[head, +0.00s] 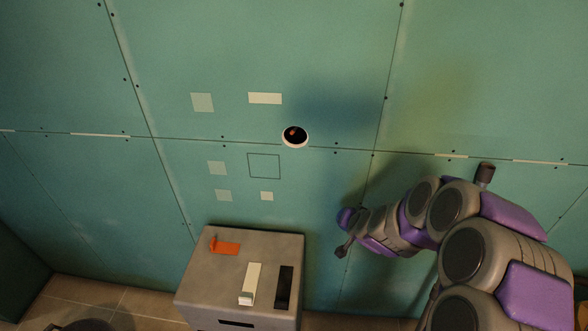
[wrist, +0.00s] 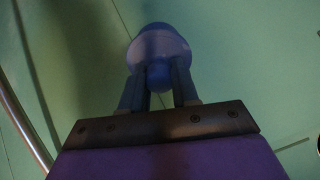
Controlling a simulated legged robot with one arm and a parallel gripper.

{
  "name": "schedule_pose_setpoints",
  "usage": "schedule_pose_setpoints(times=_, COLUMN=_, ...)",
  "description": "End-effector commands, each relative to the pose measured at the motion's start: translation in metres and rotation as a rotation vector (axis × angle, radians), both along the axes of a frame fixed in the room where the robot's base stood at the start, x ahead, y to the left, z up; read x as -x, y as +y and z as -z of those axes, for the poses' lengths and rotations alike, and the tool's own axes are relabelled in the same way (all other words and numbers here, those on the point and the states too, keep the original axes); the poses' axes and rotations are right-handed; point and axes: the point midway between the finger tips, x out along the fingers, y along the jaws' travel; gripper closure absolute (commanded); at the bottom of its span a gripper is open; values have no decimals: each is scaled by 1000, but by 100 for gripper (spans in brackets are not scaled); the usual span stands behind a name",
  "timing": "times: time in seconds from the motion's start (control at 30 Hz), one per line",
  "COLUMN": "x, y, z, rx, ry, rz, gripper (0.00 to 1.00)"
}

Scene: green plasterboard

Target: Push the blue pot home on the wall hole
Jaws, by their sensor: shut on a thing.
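The wall hole (head: 295,137) is a dark round opening with a white rim in the green wall, and something small and orange shows inside it. In the wrist view the blue pot (wrist: 158,42) has a rounded blue and paler body, with a blue knob on the near side. My gripper (wrist: 158,80) is shut on the pot, one finger on each side of the knob. In the head view my gripper (head: 353,220) is below and right of the hole, clearly apart from it. A small blue-purple shape shows at its tip; the pot's outline is unclear there.
A grey cabinet (head: 243,242) stands below the hole, with an orange piece (head: 226,248), a cream block (head: 251,284) and a dark slot (head: 284,287) on top. Several pale patches (head: 265,98) mark the wall. The wall between gripper and hole looks clear.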

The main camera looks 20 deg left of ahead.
Motion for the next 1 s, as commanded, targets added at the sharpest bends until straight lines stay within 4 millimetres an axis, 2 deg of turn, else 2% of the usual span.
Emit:
schedule_pose_setpoints(times=0.03, x=1, y=17, z=-11, rx=-26, ry=-51, rz=7, gripper=100)
schedule_pose_setpoints(times=0.1, x=1, y=35, z=-26, rx=-58, ry=-128, rz=26, gripper=100)
schedule_pose_setpoints(times=0.33, x=8, y=87, z=-84, rx=-162, ry=-401, rz=94, gripper=100)
schedule_pose_setpoints(times=0.6, x=42, y=142, z=-162, rx=-255, ry=-694, rz=159, gripper=100)
schedule_pose_setpoints(times=0.7, x=55, y=154, z=-182, rx=-272, ry=-760, rz=171, gripper=100)
schedule_pose_setpoints(times=0.8, x=64, y=162, z=-193, rx=-279, ry=-797, rz=178, gripper=100)
schedule_pose_setpoints(times=1.0, x=70, y=163, z=-201, rx=-283, ry=-822, rz=184, gripper=100)
